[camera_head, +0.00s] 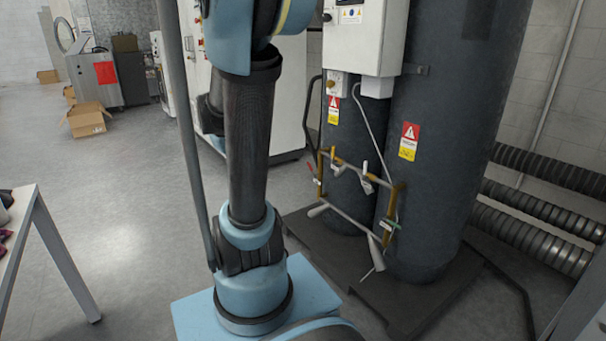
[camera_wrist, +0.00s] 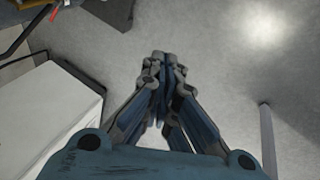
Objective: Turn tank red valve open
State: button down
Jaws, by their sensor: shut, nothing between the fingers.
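The red valve handle (camera_head: 317,181) is a small red lever on the left end of the brass and steel pipework (camera_head: 345,160) in front of the dark tanks (camera_head: 440,130). A thin red piece, likely the same handle, shows at the top left of the wrist view (camera_wrist: 55,15). My gripper (camera_wrist: 162,58) is shut and empty, its fingertips together over bare grey floor, apart from the valve. The gripper does not show in the head view, where my arm stands left of the tanks. The handle is too small to tell its exact angle.
A white cabinet (camera_head: 285,100) stands behind my arm, left of the tanks. The tanks stand on a dark base plate (camera_head: 350,275). Ribbed hoses (camera_head: 540,215) lie at the right. A white table (camera_head: 35,240) is at the left. Cardboard boxes (camera_head: 86,119) stand farther back. The floor between is clear.

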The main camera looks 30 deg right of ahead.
jog(key=w+d+f+n+t+h, duration=0.1)
jog(key=w+d+f+n+h, duration=0.15)
jog(key=w+d, duration=0.85)
jog(key=w+d+f+n+h, duration=0.2)
jog(key=w+d+f+n, duration=0.15)
jog(key=w+d, duration=0.75)
jog(key=w+d+f+n+h, duration=0.25)
jog(key=w+d+f, duration=0.25)
jog(key=d+f, duration=0.45)
jog(key=w+d+f+n+h, duration=0.1)
jog(key=w+d+f+n, duration=0.35)
jog(key=f, duration=0.85)
jog(key=w+d+f+m, duration=0.1)
jog(key=w+d+m, duration=0.1)
jog(key=d, duration=0.9)
jog(key=shift+w+t, duration=0.15)
jog(key=shift+t, duration=0.25)
